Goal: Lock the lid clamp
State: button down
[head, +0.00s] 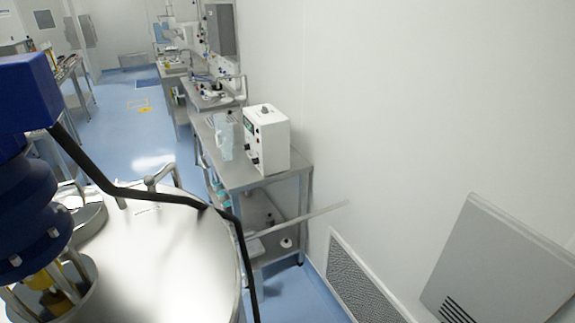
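A large stainless steel vessel lid (165,245) fills the lower left of the head view, with a bright shiny top. A bent metal handle-like fitting (163,178) stands at its far edge; I cannot tell whether it is the lid clamp. A thin pale bar (300,220) sticks out to the right beyond the vessel's rim; what it belongs to is unclear. A blue ribbed unit (30,190) stands over the left of the lid, partly cut off. My gripper is not in view.
A black bent cable or rod (130,192) crosses above the lid and drops at its right. A steel bench (250,180) with a white instrument box (268,138) stands along the white wall. A grey panel (500,265) is at lower right. Blue floor (130,125) is open beyond.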

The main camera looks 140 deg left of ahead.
aim_at(149, 181)
jog(key=k+j+z, duration=0.2)
jog(key=j, duration=0.25)
jog(key=j+z, duration=0.25)
jog(key=j, duration=0.2)
jog(key=k+j+z, duration=0.2)
jog(key=j, duration=0.2)
jog(key=k+j+z, duration=0.2)
jog(key=j, duration=0.2)
jog(key=k+j+z, duration=0.1)
jog(key=j+z, duration=0.15)
jog(key=k+l+z, duration=0.4)
jog(key=k, duration=0.2)
jog(key=k+l+z, duration=0.45)
jog(key=k+j, duration=0.05)
jog(key=k, duration=0.05)
